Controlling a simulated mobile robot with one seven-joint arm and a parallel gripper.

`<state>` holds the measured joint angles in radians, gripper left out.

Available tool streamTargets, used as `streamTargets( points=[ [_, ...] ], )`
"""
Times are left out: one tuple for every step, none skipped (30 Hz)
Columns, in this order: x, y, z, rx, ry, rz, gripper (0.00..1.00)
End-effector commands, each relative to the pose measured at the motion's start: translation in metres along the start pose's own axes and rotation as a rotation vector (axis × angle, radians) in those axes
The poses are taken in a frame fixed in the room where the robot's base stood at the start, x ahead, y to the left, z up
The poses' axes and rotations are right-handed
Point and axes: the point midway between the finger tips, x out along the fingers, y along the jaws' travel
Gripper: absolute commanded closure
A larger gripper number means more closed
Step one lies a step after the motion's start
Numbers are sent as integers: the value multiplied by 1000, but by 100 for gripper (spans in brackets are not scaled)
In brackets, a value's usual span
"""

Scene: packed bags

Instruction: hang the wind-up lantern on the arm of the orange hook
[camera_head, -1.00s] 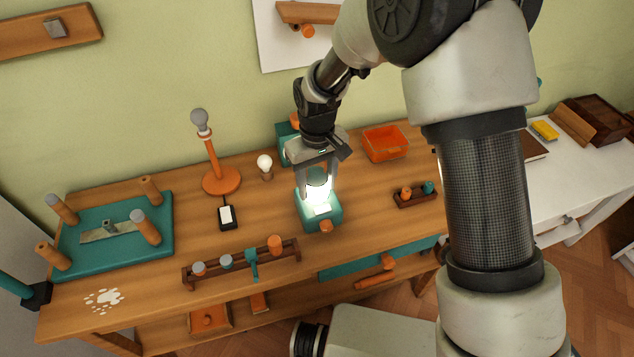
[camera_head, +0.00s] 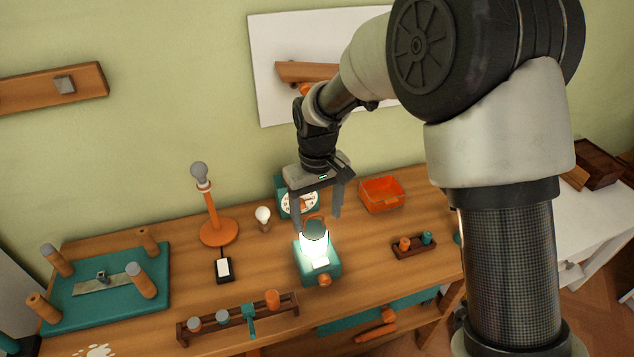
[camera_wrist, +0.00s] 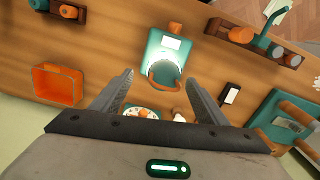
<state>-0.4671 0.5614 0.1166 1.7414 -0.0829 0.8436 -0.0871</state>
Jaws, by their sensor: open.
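The wind-up lantern (camera_head: 316,266) stands upright on the workbench, with a teal base, a glowing white body and an orange crank at the front. In the wrist view the lantern (camera_wrist: 168,47) shows its brown-orange loop handle between the fingertips, apart from both. My gripper (camera_head: 317,220) is open and empty just above the lantern, its fingers spread to either side; it also shows in the wrist view (camera_wrist: 159,78). An orange piece (camera_head: 304,90) under a wooden block on the white wall panel may be the orange hook; my arm partly hides it, so I cannot tell.
A teal clock (camera_head: 284,189) stands right behind the lantern, with a small bulb (camera_head: 263,214) beside it. An orange lamp stand (camera_head: 218,232) is left, an orange tray (camera_head: 381,193) right. A wooden rack (camera_head: 238,316) lies in front.

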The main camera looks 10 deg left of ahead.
Motion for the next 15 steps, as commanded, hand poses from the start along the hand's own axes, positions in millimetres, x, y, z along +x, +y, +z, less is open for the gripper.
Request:
streamTargets(
  points=[
    [-16,0,-1,0,6,1,32],
    [-23,0,-2,0,6,1,32],
    [-33,0,-1,-1,5,1,32],
    [-40,0,-1,-1,6,1,32],
    [-47,0,-1,-1,4,1,32],
    [-56,0,-1,-1,5,1,32],
    [-62,0,-1,-1,5,1,32],
    [-68,0,-1,-1,5,1,32],
    [-74,0,-1,-1,3,1,32],
    [-79,0,-1,-1,3,1,32],
    [-83,0,-1,-1,3,1,32],
    [-88,0,-1,-2,3,1,32],
    [-91,0,-1,-2,3,1,32],
    [-94,0,-1,-2,2,0,32],
    [-96,0,0,-2,0,0,32]
  ],
)
